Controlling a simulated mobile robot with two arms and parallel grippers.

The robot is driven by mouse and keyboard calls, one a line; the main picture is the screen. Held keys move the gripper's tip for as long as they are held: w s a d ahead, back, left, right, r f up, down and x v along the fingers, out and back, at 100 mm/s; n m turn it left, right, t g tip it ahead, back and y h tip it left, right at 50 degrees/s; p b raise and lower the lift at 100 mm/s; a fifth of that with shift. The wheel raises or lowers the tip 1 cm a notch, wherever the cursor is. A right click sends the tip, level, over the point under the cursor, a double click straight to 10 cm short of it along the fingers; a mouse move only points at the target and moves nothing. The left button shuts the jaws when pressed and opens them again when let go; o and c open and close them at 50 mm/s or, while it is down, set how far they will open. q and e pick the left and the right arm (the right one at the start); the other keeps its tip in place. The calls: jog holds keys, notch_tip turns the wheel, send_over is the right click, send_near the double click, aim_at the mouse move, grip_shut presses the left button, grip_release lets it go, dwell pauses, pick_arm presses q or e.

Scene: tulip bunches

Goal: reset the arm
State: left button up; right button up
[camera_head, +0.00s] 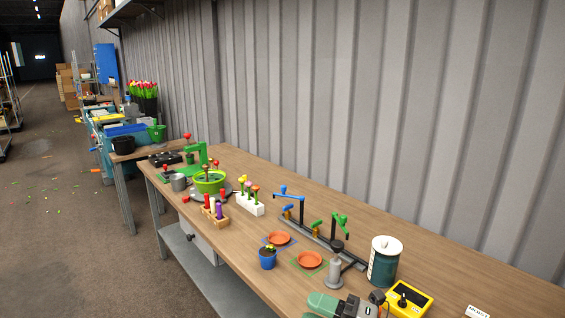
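Neither of my arms nor grippers shows in the head view. The long wooden workbench (430,262) runs from the back left to the front right along the wall. On it stand a blue pot with a small plant (267,257), two orange saucers on mats, the left one (279,238) and the right one (310,260), and a rail with a blue tap-like fitting (289,192) and a green one (340,222). A lime-green bowl (208,182) and a green stand (196,152) are at its far end.
A dark green canister (384,262), a yellow box (408,299) and a green-and-grey device (340,305) crowd the near end. A white block with flowers (248,204) stands mid-bench. A corrugated wall (400,110) closes the right side. The floor (60,250) at left is mostly open.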

jog(key=s+d+f+m+t+h, duration=0.25)
jog(key=d+f+m+h, duration=0.25)
jog(key=d+m+h, duration=0.5)
jog(key=s+d+f+m+t+h, duration=0.25)
jog(key=f+m+t+h, duration=0.4)
jog(key=m, duration=0.85)
jog(key=s+d+f+m+g, duration=0.1)
jog(key=s+f+g, duration=0.2)
jog(key=s+g, duration=0.25)
jog(key=s+d+f+g+h, duration=0.1)
jog(key=s+f+g, duration=0.25)
jog(key=s, duration=0.35)
jog(key=s+f+m+g, duration=0.1)
jog(key=s+f+g, duration=0.1)
jog(key=s+g, duration=0.35)
notch_tip(320, 180, down, 28)
jog(key=s+r, duration=0.1)
jog(key=s, duration=0.1)
jog(key=s+d+f+g, duration=0.2)
jog(key=s+d+f, duration=0.1)
jog(key=s+f, duration=1.2)
jog(key=shift+s+f, duration=0.2)
jog(key=shift+f, duration=0.1)
